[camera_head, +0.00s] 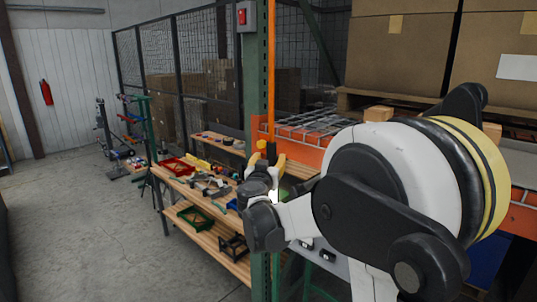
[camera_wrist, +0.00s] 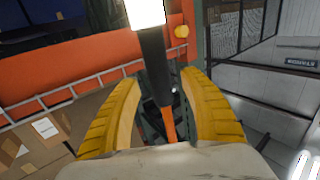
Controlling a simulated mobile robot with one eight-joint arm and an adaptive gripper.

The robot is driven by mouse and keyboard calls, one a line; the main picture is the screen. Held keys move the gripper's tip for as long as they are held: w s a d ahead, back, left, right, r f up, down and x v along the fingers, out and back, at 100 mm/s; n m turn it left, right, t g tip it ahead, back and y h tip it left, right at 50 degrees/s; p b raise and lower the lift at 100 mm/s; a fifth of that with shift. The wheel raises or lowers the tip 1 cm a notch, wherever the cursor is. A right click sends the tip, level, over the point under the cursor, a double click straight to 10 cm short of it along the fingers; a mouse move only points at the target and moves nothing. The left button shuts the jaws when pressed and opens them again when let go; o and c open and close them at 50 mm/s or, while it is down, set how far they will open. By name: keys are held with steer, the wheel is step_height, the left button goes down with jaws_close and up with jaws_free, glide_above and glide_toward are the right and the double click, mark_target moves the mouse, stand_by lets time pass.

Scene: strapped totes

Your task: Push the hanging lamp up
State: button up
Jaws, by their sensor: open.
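The hanging lamp has an orange cord (camera_head: 271,70) running straight up in the head view. In the wrist view its black handle (camera_wrist: 153,65) and bright white lit part (camera_wrist: 145,12) show, with the orange cord end (camera_wrist: 168,125) towards my palm. In the wrist view my gripper (camera_wrist: 160,74) is open, with the handle and cord lying in the gap between the fingers. The fingers look apart from the lamp; how deep it sits between them I cannot tell.
A green post (camera_head: 257,85) with a red switch box (camera_head: 243,16) stands just behind the lamp. A wooden workbench (camera_head: 185,182) with tools is to the left. An orange rack beam (camera_head: 300,143) and boxes (camera_head: 400,50) are to the right. The floor (camera_head: 90,220) at left is clear.

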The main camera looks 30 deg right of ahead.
steer(key=shift+x, duration=1.75)
steer(key=shift+c, duration=0.2)
jaws_close()
